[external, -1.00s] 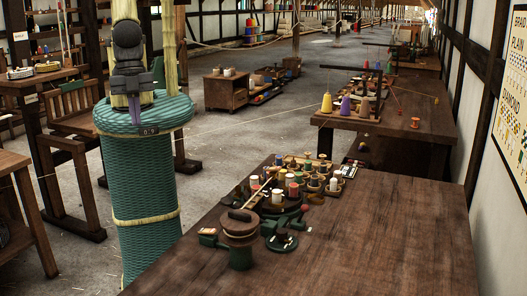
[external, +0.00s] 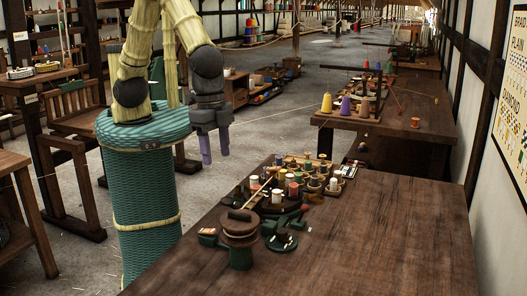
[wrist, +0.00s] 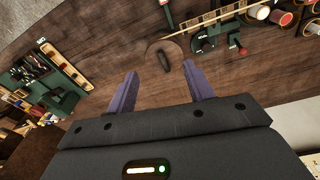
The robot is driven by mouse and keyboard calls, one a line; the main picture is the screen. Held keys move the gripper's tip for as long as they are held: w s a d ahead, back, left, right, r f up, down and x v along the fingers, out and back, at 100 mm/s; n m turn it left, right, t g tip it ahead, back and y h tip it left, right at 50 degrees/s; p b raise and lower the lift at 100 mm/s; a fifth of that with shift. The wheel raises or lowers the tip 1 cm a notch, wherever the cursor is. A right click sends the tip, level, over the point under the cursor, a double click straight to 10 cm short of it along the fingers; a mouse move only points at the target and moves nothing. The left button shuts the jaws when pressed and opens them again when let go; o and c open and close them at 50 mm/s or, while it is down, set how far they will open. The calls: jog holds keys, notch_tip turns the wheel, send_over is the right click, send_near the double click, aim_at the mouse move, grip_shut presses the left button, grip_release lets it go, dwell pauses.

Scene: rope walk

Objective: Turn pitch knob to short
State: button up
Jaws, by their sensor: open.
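A round wooden-topped device (external: 240,222) with a dark bar-shaped handle stands on a green base at the near left of the dark wooden table. In the wrist view, a round brown disc (wrist: 153,48) with a dark bar (wrist: 163,61) lies just beyond my fingertips; this looks like the same device and may be the pitch knob. I cannot read any "short" mark. My gripper (external: 215,154) is open and empty, with purple fingers pointing down, in the air left of the table and apart from everything. It also shows in the wrist view (wrist: 160,78).
The table's right side (external: 390,230) is clear. Another table with coloured cones (external: 345,106) stands farther back.

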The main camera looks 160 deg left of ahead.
aim_at(282, 231)
jog(key=a+f+n+b, duration=0.1)
jog(key=a+f, duration=0.3)
jog(key=a, duration=0.4)
jog(key=w+a+f+n+b, duration=0.1)
jog(key=a+f+n, duration=0.3)
jog(key=a, duration=0.5)
jog(key=shift+w+a+g+h, duration=0.15)
jog(key=shift+g+h, duration=0.15)
jog(key=shift+g, duration=0.1)
jog(key=shift+f, duration=0.15)
notch_tip(282, 231, down, 17)
jog(key=p, duration=0.3)
jog(key=shift+w+f, duration=0.1)
jog(key=c, duration=1)
